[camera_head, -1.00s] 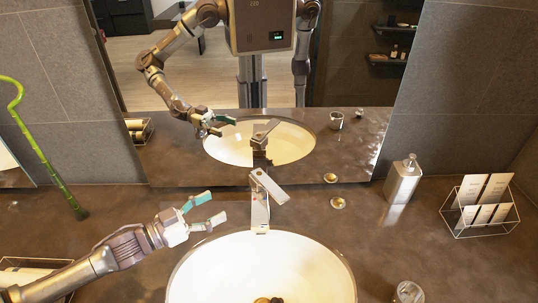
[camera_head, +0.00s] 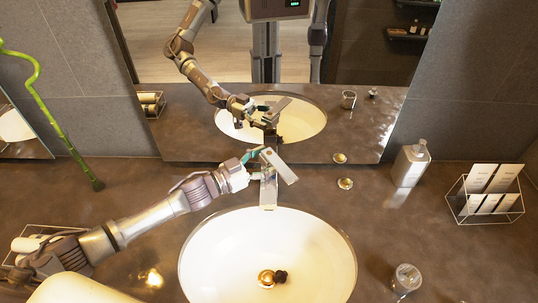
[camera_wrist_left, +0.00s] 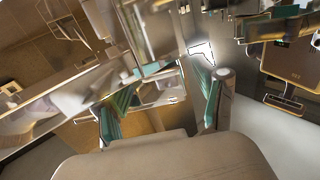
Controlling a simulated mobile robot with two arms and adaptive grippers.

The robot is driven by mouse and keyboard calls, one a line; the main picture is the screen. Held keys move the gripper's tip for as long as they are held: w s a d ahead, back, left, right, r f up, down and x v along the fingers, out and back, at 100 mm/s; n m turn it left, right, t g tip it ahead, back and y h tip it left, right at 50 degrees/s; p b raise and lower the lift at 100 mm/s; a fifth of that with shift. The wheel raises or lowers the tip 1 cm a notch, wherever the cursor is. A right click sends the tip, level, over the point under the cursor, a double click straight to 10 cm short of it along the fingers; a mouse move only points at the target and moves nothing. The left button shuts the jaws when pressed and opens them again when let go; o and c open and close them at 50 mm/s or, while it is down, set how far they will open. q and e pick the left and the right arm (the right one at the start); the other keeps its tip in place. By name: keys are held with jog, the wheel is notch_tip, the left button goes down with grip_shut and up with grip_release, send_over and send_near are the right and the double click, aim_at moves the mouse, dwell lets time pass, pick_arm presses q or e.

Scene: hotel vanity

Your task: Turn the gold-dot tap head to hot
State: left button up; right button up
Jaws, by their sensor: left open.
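The tap stands behind the sink; its grey body (camera_head: 268,193) is upright. Its flat tap head (camera_head: 280,166) slants down to the right in the head view. I cannot make out a gold dot on it. My left gripper (camera_head: 256,164) comes in from the left, open, with its teal-padded fingers close to the tap's left side. In the left wrist view the two fingers (camera_wrist_left: 165,105) are spread, with metal surfaces showing beyond and between them. I cannot tell whether a finger touches the tap. My right gripper is not in view.
The white sink (camera_head: 225,250) lies in front of the tap. A mirror (camera_head: 190,130) rises behind it, reflecting me. A soap dispenser (camera_head: 411,163), a wire card rack (camera_head: 486,194) and a glass (camera_head: 406,279) stand to the right. A green cane (camera_head: 55,125) leans at the left.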

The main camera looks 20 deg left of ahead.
pick_arm(q)
jog(key=shift+w+d+f, duration=0.1)
jog(key=shift+w+d, duration=0.2)
jog(key=shift+w, duration=0.1)
grip_shut()
